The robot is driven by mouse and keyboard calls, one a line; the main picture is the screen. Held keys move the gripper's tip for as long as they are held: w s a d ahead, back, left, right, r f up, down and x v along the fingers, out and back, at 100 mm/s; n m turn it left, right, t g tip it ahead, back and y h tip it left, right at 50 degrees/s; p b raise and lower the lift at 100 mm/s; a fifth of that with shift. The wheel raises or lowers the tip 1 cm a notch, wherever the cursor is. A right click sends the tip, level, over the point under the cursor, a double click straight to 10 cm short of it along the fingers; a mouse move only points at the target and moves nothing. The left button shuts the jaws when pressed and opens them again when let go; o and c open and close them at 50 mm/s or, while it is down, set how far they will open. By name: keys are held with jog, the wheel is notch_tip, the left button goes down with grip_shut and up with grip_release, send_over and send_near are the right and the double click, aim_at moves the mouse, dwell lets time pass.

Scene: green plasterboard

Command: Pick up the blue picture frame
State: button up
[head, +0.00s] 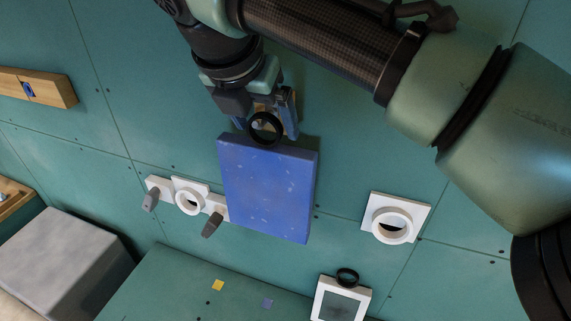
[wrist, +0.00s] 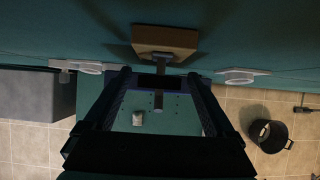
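The blue picture frame (head: 268,190) is a flat blue panel in front of the green wall, with a black ring (head: 265,128) at its top edge. In the wrist view a wooden block with a grey peg (wrist: 165,42) juts from the wall, and the peg seems to reach through or over the ring (wrist: 158,80). My gripper (head: 262,112) is at the top of the frame. Its two fingers (wrist: 160,88) are spread, one on each side of the ring, with visible space between. Contact with the ring cannot be made out.
A white-bordered frame with a black ring (head: 340,300) is below. A grey block (head: 65,265) stands at lower left. A dark bin (wrist: 268,136) stands on the tiled floor.

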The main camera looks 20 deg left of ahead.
grip_shut()
jog(key=shift+r, duration=0.15)
dwell(0.4)
